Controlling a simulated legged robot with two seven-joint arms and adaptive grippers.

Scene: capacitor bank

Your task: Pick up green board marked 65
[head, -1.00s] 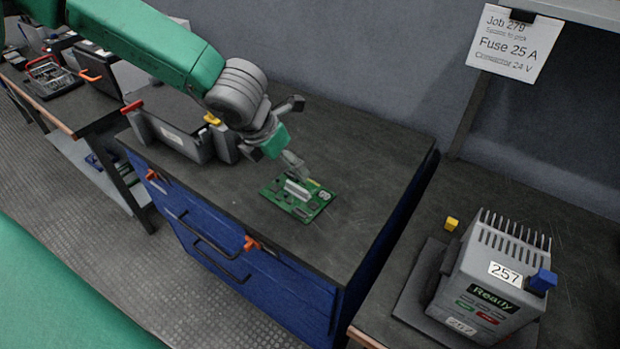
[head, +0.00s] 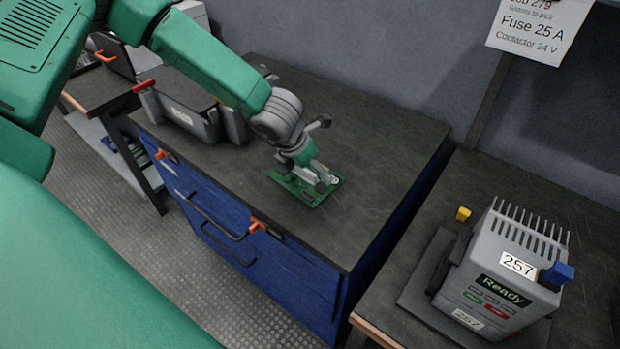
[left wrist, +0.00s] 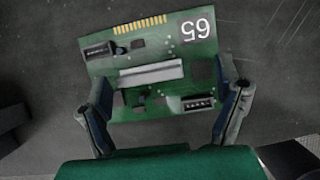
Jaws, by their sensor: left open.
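The green board marked 65 (head: 326,190) lies flat on the dark top of the blue cabinet. In the left wrist view the board (left wrist: 152,98) shows its white 65 label upside down, a gold edge connector and a pale bar across its middle. My left gripper (head: 322,184) is right above the board and hides part of it. In the left wrist view my left gripper (left wrist: 162,108) is open, with one finger at each side of the board's near part. I cannot tell whether the fingers touch the board. My right gripper is not in view.
A grey case (head: 182,108) stands on the cabinet top (head: 375,165) left of the board. A grey unit marked 257 (head: 500,270) and a small yellow block (head: 463,214) are on the right bench. The cabinet top right of the board is clear.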

